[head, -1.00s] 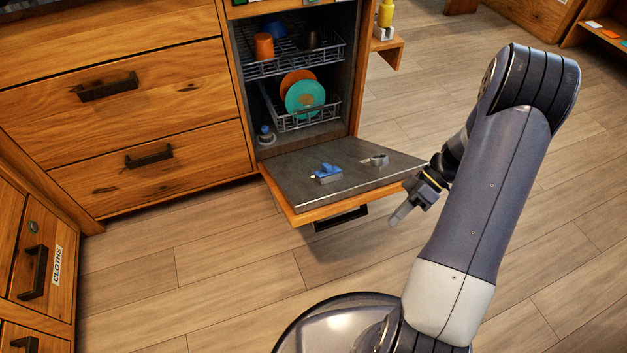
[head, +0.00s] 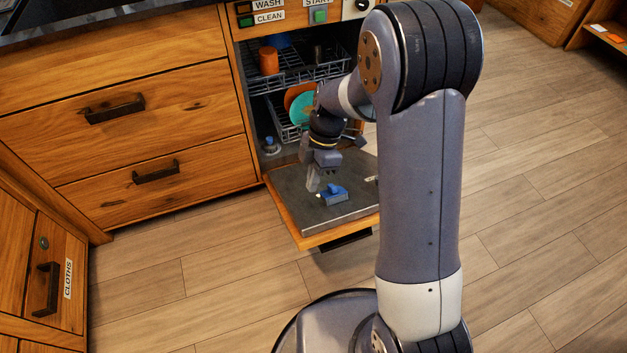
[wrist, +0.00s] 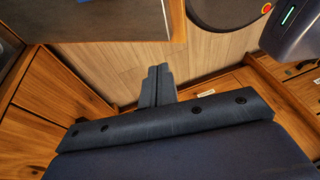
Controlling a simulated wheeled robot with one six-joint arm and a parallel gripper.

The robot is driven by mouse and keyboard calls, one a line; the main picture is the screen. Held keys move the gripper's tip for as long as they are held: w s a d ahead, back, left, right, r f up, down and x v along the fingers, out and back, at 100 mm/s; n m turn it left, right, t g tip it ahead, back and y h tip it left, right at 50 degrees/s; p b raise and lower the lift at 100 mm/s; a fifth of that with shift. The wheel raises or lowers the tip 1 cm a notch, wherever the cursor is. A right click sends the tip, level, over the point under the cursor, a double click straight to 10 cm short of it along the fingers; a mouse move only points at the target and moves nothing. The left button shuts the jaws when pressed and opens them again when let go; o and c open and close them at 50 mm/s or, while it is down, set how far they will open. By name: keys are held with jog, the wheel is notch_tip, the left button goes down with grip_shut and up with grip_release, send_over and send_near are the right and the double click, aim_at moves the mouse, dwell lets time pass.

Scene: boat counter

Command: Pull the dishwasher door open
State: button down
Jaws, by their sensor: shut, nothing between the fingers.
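The dishwasher door (head: 290,210) is folded down and lies about flat, low above the floor, with its dark inner face up. Its dark handle (head: 346,240) shows under the front edge. My gripper (head: 313,185) is above the door's inner face, pointing down, beside a small blue item (head: 334,194) that lies on the door. I cannot tell whether it touches anything. Its fingers are together in the wrist view (wrist: 157,85), with nothing between them. My arm hides the door's right part.
The upper rack (head: 300,70) holds an orange cup (head: 268,60); a teal plate (head: 302,109) stands in the lower rack. Wooden drawers (head: 120,110) are to the left, with a drawer labelled CLOTHS (head: 50,270) at the lower left. The wooden floor (head: 210,270) in front is clear.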

jog(key=b, duration=0.2)
send_near(308, 227)
jog(key=a+f, duration=0.2)
jog(key=f, duration=0.1)
jog(key=shift+a, duration=0.15)
jog(key=shift+s+d+f, duration=0.15)
jog(key=shift+s+f, duration=0.2)
jog(key=shift+f, duration=0.2)
jog(key=shift+s+d+f, duration=0.2)
jog(key=shift+s+f, duration=0.2)
jog(key=shift+f, duration=0.15)
jog(key=shift+s+d+f, duration=0.1)
jog(key=shift+s+f, duration=0.1)
